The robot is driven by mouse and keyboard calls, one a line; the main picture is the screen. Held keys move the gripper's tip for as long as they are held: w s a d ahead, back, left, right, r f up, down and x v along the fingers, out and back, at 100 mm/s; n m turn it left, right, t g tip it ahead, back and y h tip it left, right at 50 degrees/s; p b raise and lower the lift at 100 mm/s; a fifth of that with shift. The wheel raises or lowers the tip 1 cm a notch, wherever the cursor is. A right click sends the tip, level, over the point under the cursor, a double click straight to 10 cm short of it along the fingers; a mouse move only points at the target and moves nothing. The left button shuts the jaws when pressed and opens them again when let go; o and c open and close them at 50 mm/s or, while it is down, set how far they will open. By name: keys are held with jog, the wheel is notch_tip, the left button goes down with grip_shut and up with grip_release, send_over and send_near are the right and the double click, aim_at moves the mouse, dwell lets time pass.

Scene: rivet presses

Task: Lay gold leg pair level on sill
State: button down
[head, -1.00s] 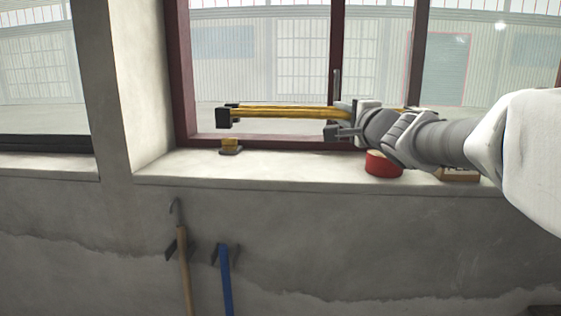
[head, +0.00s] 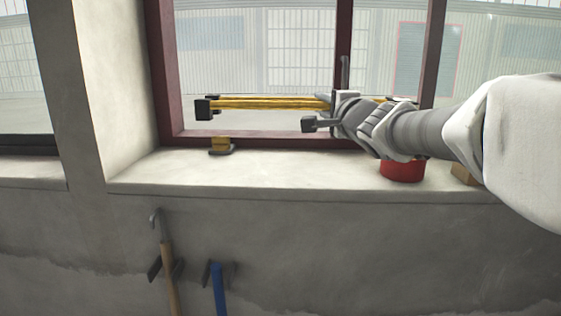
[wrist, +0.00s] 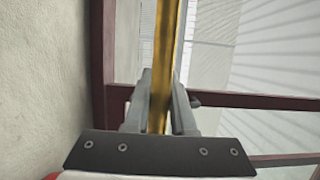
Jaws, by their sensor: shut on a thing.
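The gold leg pair (head: 265,103) is a long gold bar with black end pieces. It is held roughly level in the air above the sill (head: 290,172), in front of the window. My gripper (head: 328,110) is shut on it to the right of its left end. In the wrist view the leg pair (wrist: 163,65) runs up between the two fingers (wrist: 160,100). Its right part is largely hidden behind my gripper and arm in the head view.
A small yellow and black block (head: 221,146) sits on the sill at the left. A red round container (head: 402,170) and a brown box (head: 465,174) stand at the right, partly behind my arm. The sill between is clear. Two tools, one blue-handled (head: 218,290), hang below.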

aim_at(277, 171)
jog(key=a+f+b, duration=0.1)
jog(key=a, duration=0.1)
jog(key=s+a+f+b, duration=0.1)
jog(key=a+f+b, duration=0.1)
jog(key=a, duration=0.1)
jog(key=a+f+b, duration=0.1)
jog(key=a, duration=0.1)
jog(key=shift+s+a+f+b, duration=0.3)
jog(key=shift+f, duration=0.05)
jog(key=shift+s+a, duration=0.1)
jog(key=shift+a, duration=0.3)
jog(key=shift+s+a+f, duration=0.1)
jog(key=shift+a+f, duration=0.4)
jog(key=shift+a, duration=0.1)
jog(key=shift+f+p, duration=0.7)
jog(key=shift+f, duration=1.3)
jog(key=shift+f+b, duration=0.5)
jog(key=shift+b, duration=0.2)
